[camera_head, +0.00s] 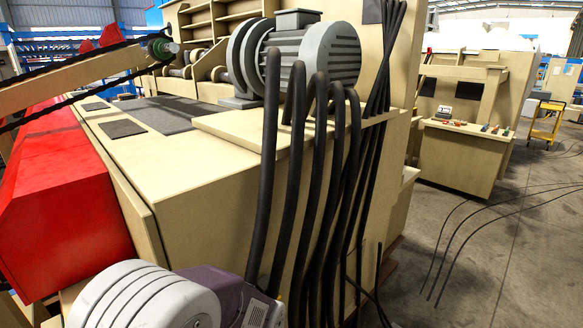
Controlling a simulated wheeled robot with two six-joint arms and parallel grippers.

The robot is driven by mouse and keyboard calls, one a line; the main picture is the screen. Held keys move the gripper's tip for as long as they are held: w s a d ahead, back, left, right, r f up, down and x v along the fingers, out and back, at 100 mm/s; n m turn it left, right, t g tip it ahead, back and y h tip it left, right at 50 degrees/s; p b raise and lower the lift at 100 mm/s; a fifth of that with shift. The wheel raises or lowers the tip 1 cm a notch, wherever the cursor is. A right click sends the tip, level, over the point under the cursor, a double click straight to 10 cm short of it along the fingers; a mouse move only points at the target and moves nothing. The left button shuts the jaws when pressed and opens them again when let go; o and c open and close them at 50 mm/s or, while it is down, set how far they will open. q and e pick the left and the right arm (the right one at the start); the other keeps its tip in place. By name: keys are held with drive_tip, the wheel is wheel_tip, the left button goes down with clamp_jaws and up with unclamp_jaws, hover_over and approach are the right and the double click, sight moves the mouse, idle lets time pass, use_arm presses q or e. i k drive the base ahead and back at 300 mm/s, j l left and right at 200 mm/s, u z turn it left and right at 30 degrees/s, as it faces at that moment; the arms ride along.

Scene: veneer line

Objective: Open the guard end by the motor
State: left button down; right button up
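A long red cover (62,205), which looks like the guard, lies along the left side of the beige machine (210,155). Its near end face sits against the beige body, and I see no open gap there. A grey ribbed motor (312,55) stands on top of the machine. A second, pale ribbed motor-like unit (145,298) with a purple-grey housing (225,295) is at the bottom, close to the red cover's near end. The picture's lower edge cuts it off. Neither of my grippers shows in this view.
Several thick black hoses (316,190) hang down the machine's near side. Thin cables (470,225) lie on the open concrete floor (500,270) at right. A control desk (460,150) and a yellow cart (546,122) stand farther back. A belted beam (85,80) crosses the upper left.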

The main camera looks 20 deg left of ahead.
sight(63, 224)
drive_tip(key=k+j+u, duration=0.5)
drive_tip(key=u, duration=0.2)
drive_tip(key=k+j+u, duration=0.2)
drive_tip(key=j+u, duration=0.15)
drive_tip(key=k+j+u, duration=0.15)
drive_tip(key=j+u, duration=0.15)
drive_tip(key=j, duration=0.15)
drive_tip(key=k+j+u, duration=0.1)
drive_tip(key=j+u, duration=0.25)
